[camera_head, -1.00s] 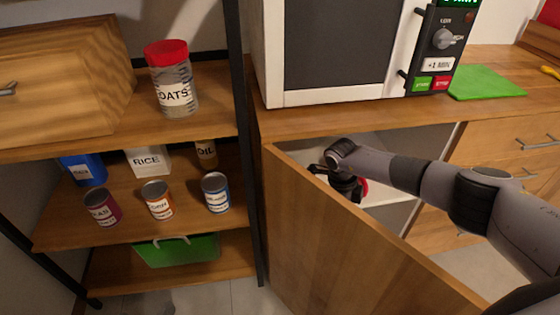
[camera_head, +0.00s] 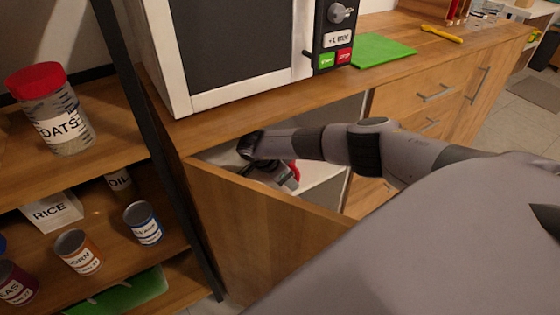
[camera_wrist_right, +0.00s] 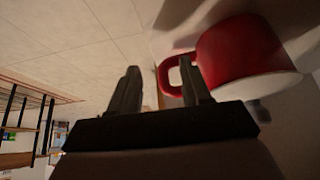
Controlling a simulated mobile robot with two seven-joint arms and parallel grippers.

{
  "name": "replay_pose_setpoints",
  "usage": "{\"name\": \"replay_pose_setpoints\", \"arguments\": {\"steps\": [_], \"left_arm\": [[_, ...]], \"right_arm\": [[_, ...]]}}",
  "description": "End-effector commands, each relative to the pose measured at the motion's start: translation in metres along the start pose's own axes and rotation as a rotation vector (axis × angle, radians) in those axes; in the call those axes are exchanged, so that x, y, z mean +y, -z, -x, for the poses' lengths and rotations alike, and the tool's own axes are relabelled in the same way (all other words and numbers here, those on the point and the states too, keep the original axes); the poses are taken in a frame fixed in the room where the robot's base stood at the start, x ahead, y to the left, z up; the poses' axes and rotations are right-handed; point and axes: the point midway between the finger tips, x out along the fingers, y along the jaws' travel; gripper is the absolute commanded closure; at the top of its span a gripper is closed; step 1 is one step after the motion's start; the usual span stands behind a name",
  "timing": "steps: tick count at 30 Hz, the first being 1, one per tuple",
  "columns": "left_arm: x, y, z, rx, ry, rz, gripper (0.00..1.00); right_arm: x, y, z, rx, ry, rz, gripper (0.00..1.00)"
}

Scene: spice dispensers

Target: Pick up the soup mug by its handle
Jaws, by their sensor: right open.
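The red soup mug (camera_wrist_right: 235,50) with a pale base shows at the upper right of the right wrist view, tilted in the picture. Its handle (camera_wrist_right: 163,78) points left, toward my gripper. My right gripper (camera_wrist_right: 160,67) is open, its right finger overlapping the handle loop; I cannot tell whether that finger is inside the loop or in front of it. In the head view, my right gripper (camera_head: 280,175) reaches into the cabinet below the microwave. Only a small red part of the mug (camera_head: 296,171) shows there, mostly hidden by my gripper. My left gripper is out of view.
The open wooden cabinet door (camera_head: 250,225) stands in front of my right forearm. The microwave (camera_head: 240,45) sits on the counter above. A shelf at left holds an oats jar (camera_head: 50,110), a rice box (camera_head: 50,212) and several cans. A green board (camera_head: 380,50) lies on the counter.

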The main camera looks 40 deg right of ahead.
Motion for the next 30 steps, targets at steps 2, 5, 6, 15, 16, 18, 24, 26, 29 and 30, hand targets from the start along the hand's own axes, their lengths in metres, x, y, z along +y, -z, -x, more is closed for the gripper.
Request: {"name": "replay_pose_setpoints", "arguments": {"steps": [2,5,6,15,16,18,24,26,29,30], "left_arm": [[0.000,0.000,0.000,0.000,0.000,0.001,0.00],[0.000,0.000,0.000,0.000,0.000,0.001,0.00],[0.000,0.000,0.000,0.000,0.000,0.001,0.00],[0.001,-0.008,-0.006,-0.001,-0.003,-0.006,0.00],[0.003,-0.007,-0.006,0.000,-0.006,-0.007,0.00],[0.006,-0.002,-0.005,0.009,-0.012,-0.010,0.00],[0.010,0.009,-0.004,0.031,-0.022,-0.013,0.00],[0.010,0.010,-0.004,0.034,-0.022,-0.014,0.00],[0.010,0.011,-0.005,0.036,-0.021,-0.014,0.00],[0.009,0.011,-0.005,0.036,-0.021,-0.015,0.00]], "right_arm": [[0.000,0.004,-0.002,-0.001,0.000,0.000,0.52],[0.000,0.007,-0.005,-0.001,0.000,0.000,0.52],[0.000,0.010,-0.006,-0.001,0.000,0.000,0.52],[0.001,0.028,-0.042,-0.001,-0.002,-0.001,0.52],[0.000,0.028,-0.044,-0.002,-0.001,-0.001,0.52],[0.000,0.029,-0.048,-0.002,-0.001,-0.002,0.52],[0.000,0.030,-0.048,-0.002,0.000,0.000,0.52],[0.000,0.030,-0.048,-0.002,0.000,-0.001,0.69],[0.000,0.030,-0.048,-0.002,0.000,-0.001,1.00],[0.000,0.030,-0.048,-0.002,0.000,-0.001,1.00]]}}
